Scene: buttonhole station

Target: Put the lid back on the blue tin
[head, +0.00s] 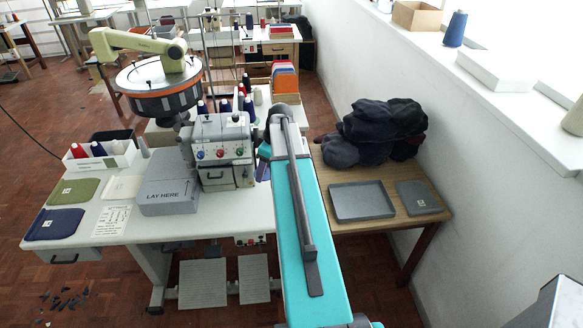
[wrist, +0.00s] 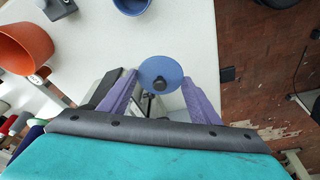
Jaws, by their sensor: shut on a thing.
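A blue round lid (wrist: 153,68) with a black knob is between the two purple fingers of my gripper (wrist: 158,84) in the wrist view. My gripper is shut on the lid, above the edge of the white table. A blue round open container (wrist: 132,4), which looks like the blue tin, stands on the white table at the top edge of the wrist view, partly cut off. It is apart from the lid, farther up in the picture.
The wrist view shows an orange pot (wrist: 24,48) and a dark grey object (wrist: 56,8) at the left on the white table (wrist: 215,40). The head view shows a grey sewing machine (head: 222,150), a grey block (head: 168,195) and a wooden side table (head: 335,180) with a grey tray (head: 362,214).

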